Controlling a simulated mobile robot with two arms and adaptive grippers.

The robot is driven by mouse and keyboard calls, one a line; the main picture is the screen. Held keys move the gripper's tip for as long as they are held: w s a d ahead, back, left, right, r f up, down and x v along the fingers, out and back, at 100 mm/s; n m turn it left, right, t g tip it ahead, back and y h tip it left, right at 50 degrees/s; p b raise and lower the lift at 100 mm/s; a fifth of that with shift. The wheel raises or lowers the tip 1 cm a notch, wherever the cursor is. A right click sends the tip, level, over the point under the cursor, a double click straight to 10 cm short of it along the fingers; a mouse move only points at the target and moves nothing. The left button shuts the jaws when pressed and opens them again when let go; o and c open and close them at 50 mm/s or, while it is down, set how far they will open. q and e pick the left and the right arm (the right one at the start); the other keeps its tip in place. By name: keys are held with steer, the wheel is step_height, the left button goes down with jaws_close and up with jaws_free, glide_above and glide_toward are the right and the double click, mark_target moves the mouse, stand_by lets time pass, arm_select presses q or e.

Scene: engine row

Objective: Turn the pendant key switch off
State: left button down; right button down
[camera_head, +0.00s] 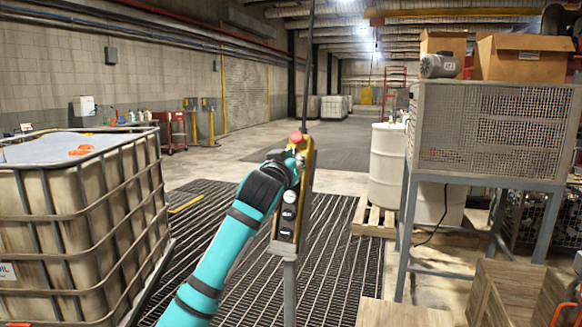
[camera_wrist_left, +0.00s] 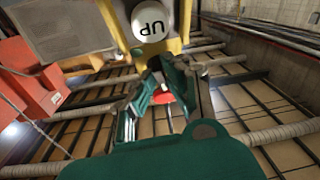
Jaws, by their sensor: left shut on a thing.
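The yellow pendant (camera_head: 306,165) hangs upright on a dark cable above a grey post, with a red button (camera_head: 296,137) on top and round buttons down its face. My left gripper (camera_head: 294,163) is at the upper part of the pendant, just below the red button. In the left wrist view the pendant (camera_wrist_left: 185,28) appears upside down with a white UP button (camera_wrist_left: 150,20). The fingers of my left gripper close around a small red part (camera_wrist_left: 164,96), seemingly the key switch; the fingers mostly hide it, and its turned position cannot be told. My right gripper is not in view.
A caged liquid tank (camera_head: 92,200) stands at left. A mesh-sided stand (camera_head: 490,125) with cardboard boxes (camera_head: 522,57) and a motor (camera_head: 440,66) is at right, beside white drums (camera_head: 388,165) on a pallet. Wooden crates (camera_head: 510,292) are at lower right.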

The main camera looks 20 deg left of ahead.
arm_select(q)
steer(key=shift+d+n+g+y, duration=0.2)
steer(key=shift+n+y, duration=0.5)
steer(key=shift+n, duration=0.75)
steer(key=shift+d+n+g+y, duration=0.1)
steer(key=shift+n+g+y, duration=0.2)
steer(key=shift+n+y, duration=0.8)
steer(key=shift+n, duration=0.55)
steer(key=c, duration=1.4)
jaws_free()
steer(key=shift+r, duration=0.1)
steer(key=v, duration=1.2)
steer(key=shift+a, duration=0.2)
